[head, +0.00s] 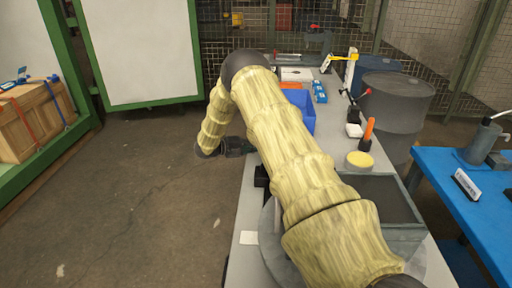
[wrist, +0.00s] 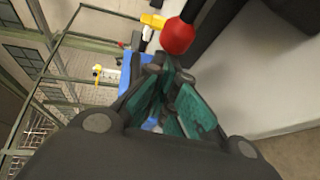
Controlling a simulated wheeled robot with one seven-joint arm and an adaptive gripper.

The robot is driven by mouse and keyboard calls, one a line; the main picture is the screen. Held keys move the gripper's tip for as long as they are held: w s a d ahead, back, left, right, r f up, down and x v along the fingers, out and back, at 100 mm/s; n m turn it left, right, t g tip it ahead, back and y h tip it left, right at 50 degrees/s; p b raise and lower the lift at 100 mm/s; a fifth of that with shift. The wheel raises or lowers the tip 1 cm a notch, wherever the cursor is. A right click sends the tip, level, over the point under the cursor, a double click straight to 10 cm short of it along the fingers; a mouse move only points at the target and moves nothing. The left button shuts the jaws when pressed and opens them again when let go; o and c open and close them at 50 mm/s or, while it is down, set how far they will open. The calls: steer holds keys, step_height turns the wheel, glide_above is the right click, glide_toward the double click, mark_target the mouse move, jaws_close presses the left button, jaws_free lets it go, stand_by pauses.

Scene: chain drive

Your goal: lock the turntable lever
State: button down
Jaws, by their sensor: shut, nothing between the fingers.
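A round red knob (wrist: 177,36) on a dark stem shows at the top of the wrist view, just above my fingertips. It looks like the lever's handle, but I cannot tell whether it is locked. My gripper (wrist: 172,105) is shut and empty, its teal finger pads together. I see a gap in the picture between the fingers and the knob. In the head view my gripper (head: 246,147) is at the bench's left edge. The grey turntable disc (head: 271,262) is at the near end of the bench, largely hidden by my arm. The knob is not clear in the head view.
A blue bin (head: 308,122), an orange-handled tool (head: 367,135) and a yellow round pad (head: 359,160) are on the grey bench. A dark drum (head: 398,105) and a blue table (head: 462,225) stand to the right. The floor (head: 140,190) left of the bench is clear.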

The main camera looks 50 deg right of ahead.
steer(key=w+a+r+b, duration=0.1)
steer(key=w+a, duration=0.2)
steer(key=w, duration=0.3)
steer(key=w+a+r+b, duration=0.1)
steer(key=w+a+b, duration=0.1)
steer(key=w, duration=0.4)
steer(key=shift+a+r, duration=0.25)
steer(key=shift+a, duration=0.3)
steer(key=shift+w+a, duration=0.1)
steer(key=shift+w, duration=0.05)
